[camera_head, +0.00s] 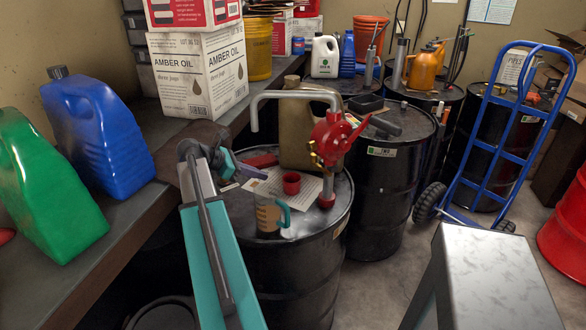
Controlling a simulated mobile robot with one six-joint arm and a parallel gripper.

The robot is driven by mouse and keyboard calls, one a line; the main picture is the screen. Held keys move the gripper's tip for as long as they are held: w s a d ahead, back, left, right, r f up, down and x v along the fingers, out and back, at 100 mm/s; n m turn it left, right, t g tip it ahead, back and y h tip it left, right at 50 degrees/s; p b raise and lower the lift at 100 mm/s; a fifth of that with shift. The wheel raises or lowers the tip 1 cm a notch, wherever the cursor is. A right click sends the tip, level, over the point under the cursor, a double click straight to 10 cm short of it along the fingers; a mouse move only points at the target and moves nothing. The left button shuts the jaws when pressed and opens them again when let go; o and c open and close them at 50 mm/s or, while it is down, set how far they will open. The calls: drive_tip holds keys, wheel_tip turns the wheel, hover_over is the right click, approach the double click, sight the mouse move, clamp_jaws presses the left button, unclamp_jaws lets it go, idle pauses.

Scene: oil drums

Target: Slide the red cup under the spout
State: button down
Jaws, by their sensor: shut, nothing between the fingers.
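The small red cup (291,183) stands upright on a paper sheet on top of a black drum (300,262). A red hand pump (331,150) is mounted on the same drum, right of the cup. Its grey pipe arches left and ends in a downturned spout (255,124), up and left of the cup in the picture. My gripper (258,173) is shut and empty, left of the cup and apart from it. My teal arm comes up from the bottom of the view.
A clear measuring jug with a teal handle (268,216) stands on the drum in front of the cup. A tan jerrycan (297,125) stands behind it, and a red object (261,161) lies behind my gripper. A bench with blue (98,135) and green (42,190) jugs is at left.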

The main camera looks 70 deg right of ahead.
idle(0.4)
drive_tip(key=p, duration=0.3)
approach(298, 175)
drive_tip(key=s+d, duration=0.1)
drive_tip(key=s, duration=0.1)
drive_tip(key=s+d+f, duration=0.1)
drive_tip(key=s+d, duration=0.1)
drive_tip(key=shift+d+f, duration=0.15)
drive_tip(key=shift+d, duration=0.2)
drive_tip(key=shift+f+p, duration=0.6)
drive_tip(key=shift+f, duration=0.35)
drive_tip(key=shift+a, duration=0.1)
drive_tip(key=shift+s, duration=0.1)
drive_tip(key=shift+a+f, duration=0.1)
drive_tip(key=shift+a, duration=0.05)
